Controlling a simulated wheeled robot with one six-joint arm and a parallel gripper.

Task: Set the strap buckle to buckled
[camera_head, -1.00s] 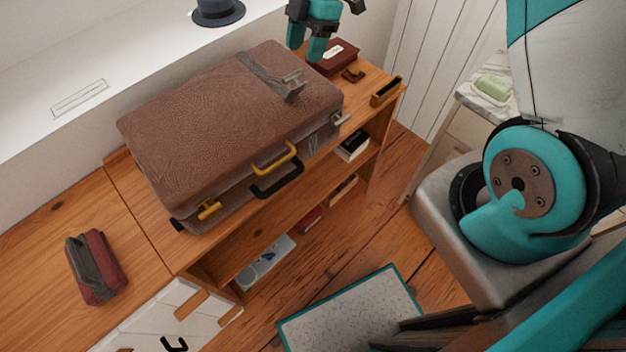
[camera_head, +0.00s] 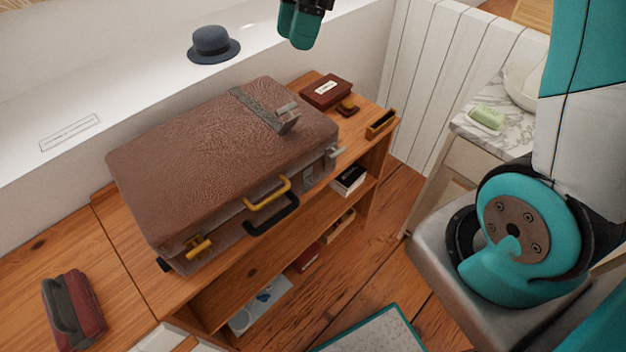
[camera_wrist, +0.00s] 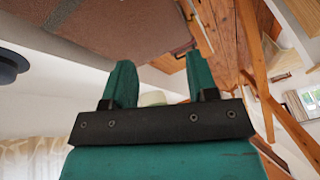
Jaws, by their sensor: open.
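A brown suitcase (camera_head: 200,150) lies closed on a wooden shelf unit. A grey strap (camera_head: 256,103) runs over the right part of its lid, with a metal strap buckle (camera_head: 286,115) near the lid's front edge. I cannot tell whether the buckle is fastened. My gripper (camera_head: 300,38) is at the top of the head view, apart from the suitcase and beyond the strap. In the wrist view my gripper (camera_wrist: 160,72) has its two teal fingers apart with nothing held. The suitcase (camera_wrist: 135,22) shows at the top there.
A dark hat (camera_head: 213,45) sits on the white ledge behind. A red-brown box (camera_head: 326,90) and a small wooden tray (camera_head: 381,124) stand right of the suitcase. A red and grey pouch (camera_head: 78,310) lies at the front left. A washstand with green soap (camera_head: 487,118) is at the right.

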